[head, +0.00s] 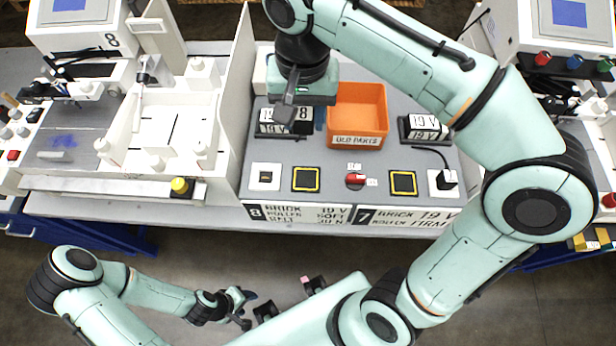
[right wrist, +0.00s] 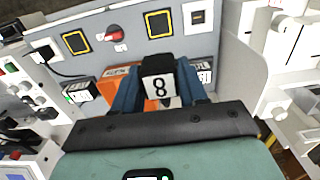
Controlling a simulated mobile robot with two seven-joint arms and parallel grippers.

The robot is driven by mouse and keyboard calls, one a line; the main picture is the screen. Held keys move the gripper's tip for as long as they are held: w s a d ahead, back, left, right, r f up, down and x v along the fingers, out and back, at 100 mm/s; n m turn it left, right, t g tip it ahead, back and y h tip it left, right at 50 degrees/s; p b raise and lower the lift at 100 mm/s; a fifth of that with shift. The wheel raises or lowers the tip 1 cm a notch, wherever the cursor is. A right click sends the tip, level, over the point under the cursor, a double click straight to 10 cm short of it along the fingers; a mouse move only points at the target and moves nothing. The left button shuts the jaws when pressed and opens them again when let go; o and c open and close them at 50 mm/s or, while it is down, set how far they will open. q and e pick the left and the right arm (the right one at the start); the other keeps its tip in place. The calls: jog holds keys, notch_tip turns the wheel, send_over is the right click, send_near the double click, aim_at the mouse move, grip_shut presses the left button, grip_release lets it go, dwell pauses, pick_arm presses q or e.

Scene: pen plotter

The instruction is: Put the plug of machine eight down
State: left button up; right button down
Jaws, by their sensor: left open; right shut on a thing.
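The plug of machine eight (head: 304,114) is a dark block with a white label reading 8. My right gripper (head: 303,106) is shut on it above the grey panel, beside the left power brick (head: 272,124). In the right wrist view the plug (right wrist: 159,84) sits between the two blue fingers, label towards the camera. The white socket (head: 265,176) above the label for 8 is empty. A yellow-framed black square (head: 306,179) beside it is bare. My left gripper (head: 240,306) is open and empty, low in front of the table.
An orange bin (head: 357,112) marked OLD PARTS stands right of the held plug. A red switch (head: 355,180) sits between two yellow-framed squares. The right power brick (head: 423,129) has a cable to a black plug (head: 447,180) in the right socket. A white wall (head: 240,100) borders the left.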

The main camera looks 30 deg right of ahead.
jog(key=shift+s+d+r, duration=0.1)
jog(key=shift+s+r, duration=0.05)
notch_tip(320, 180, down, 15)
jog(key=b, duration=0.3)
jog(key=shift+r, duration=0.15)
pick_arm(q)
jog(key=shift+s+f+b, duration=0.2)
jog(key=shift+s+f, duration=0.25)
jog(key=shift+f, duration=0.35)
jog(key=shift+s+f+b, duration=0.15)
jog(key=shift+s+f, duration=0.35)
jog(key=shift+f, duration=0.35)
jog(key=shift+s+f+b, duration=0.2)
jog(key=shift+s+f, duration=0.25)
jog(key=shift+f, duration=0.35)
pick_arm(e)
jog(key=shift+f, duration=2.5)
jog(key=shift+f, duration=0.15)
jog(key=c, duration=0.6)
grip_release()
pick_arm(q)
jog(key=shift+f, duration=0.15)
